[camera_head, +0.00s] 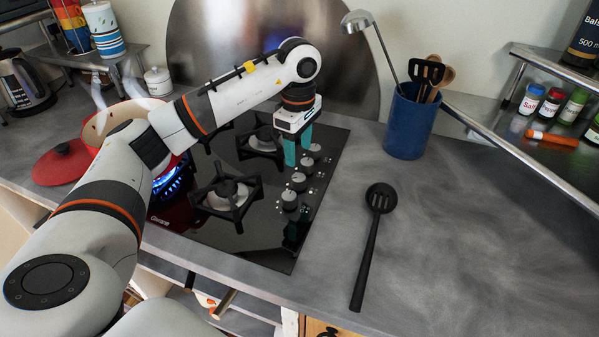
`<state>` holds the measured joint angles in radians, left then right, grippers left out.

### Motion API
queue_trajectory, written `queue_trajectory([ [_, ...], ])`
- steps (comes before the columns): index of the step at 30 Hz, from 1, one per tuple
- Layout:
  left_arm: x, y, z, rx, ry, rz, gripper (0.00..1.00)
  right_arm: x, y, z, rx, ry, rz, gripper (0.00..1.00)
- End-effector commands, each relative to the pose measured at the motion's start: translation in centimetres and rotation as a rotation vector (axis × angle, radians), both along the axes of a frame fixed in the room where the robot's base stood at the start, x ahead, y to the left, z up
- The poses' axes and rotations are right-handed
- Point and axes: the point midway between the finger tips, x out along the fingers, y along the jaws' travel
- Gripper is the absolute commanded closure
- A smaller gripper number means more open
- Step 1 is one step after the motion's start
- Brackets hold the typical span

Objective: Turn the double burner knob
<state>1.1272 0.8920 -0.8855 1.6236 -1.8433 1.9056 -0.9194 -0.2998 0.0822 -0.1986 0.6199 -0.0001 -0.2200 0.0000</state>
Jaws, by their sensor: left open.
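The black glass cooktop (265,240) is set into the grey counter. Its right side carries a row of several silver knobs, among them a front knob (289,199), one behind it (298,181) and another farther back (307,166). Which one is the double burner knob I cannot tell. My left gripper (297,156) points down over the back part of the row, its teal fingers apart. The fingertips are close to the back knobs, but I cannot tell whether they touch one. My right gripper is out of view.
A blue flame (172,182) burns at the left burner beside a steaming red pot (98,128). A red lid (64,162) lies left of it. A blue utensil holder (409,122) and a black slotted spoon (370,240) are to the right. The right counter is mostly clear.

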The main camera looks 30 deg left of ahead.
Motion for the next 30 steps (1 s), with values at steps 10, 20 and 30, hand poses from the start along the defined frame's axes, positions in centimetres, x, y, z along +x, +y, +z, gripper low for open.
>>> queue_trajectory([
  [10,-0.1,0.0,-6.5,-0.002,0.003,0.0,0.46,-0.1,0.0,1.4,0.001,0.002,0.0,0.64],
  [20,0.0,-0.1,-8.5,-0.002,0.0,0.0,0.46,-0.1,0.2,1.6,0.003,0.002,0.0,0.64],
  [30,0.0,-0.1,-8.5,-0.003,0.0,0.0,0.72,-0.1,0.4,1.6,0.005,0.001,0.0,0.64],
])
